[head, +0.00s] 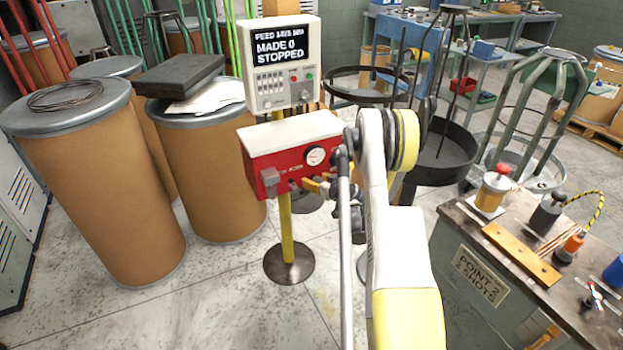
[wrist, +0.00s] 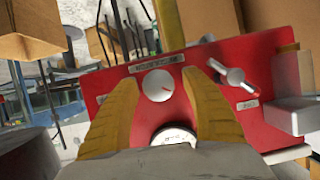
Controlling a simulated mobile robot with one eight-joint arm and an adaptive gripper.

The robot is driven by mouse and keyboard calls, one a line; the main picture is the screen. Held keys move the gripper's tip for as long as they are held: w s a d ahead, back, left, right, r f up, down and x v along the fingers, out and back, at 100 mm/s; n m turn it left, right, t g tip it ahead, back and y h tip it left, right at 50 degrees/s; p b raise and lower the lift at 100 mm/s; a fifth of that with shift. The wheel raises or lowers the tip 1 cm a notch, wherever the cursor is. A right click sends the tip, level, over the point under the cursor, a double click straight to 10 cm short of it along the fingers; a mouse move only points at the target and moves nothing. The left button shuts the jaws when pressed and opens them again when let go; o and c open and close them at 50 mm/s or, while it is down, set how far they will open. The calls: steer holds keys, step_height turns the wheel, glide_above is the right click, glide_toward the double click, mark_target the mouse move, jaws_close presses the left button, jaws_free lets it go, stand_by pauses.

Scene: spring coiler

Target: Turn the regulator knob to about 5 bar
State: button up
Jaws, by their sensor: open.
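The regulator knob (wrist: 158,85) is a round pale knob with a red mark, on the front of a red box (head: 262,157). It shows in the wrist view below a small label; in the head view I cannot make it out behind my arm. My gripper (wrist: 167,77) is open, its yellow fingers either side of the knob in the picture, with visible gaps. I cannot tell how far the tips are from the panel. In the head view my gripper (head: 322,188) is at the box's front. The pressure gauge (head: 316,156) is white and round; its reading is too small to tell.
A lever valve (wrist: 235,77) with a red tip sits right of the knob in the wrist view. A grey control display (head: 282,65) reading "STOPPED" stands above the box. Brown drums (head: 105,185) stand left, and a cluttered bench (head: 470,232) stands right.

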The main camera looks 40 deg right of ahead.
steer(key=shift+s, duration=0.15)
steer(key=c, duration=1.2)
steer(key=m+y, duration=0.2)
steer(key=m, duration=0.1)
steer(key=shift+d+t, duration=0.15)
steer(key=shift+t, duration=0.25)
steer(key=m+t+y, duration=0.1)
steer(key=m, duration=0.2)
steer(key=shift+y, duration=0.4)
steer(key=m+t+y, duration=0.1)
steer(key=m, duration=0.3)
steer(key=shift+t, duration=0.3)
steer(key=shift+m+t+y, duration=0.4)
steer(key=shift+m+t, duration=0.4)
steer(key=shift+m, duration=1.1)
